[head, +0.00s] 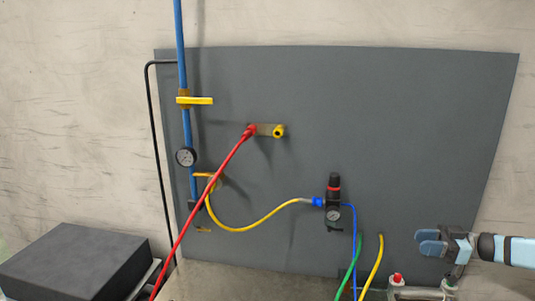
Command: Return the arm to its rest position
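My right gripper (430,242) is at the lower right, in front of the grey panel (400,120). Its blue-grey fingers point left and lie close together. I cannot tell whether they are open or shut, and I see nothing between them. My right arm comes in from the right edge with light blue and black links. My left gripper and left arm are not in view.
A red hose (203,207) runs up to a brass fitting (266,130). A yellow hose (250,228) reaches a black regulator (333,197). A dark box (75,265) sits lower left.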

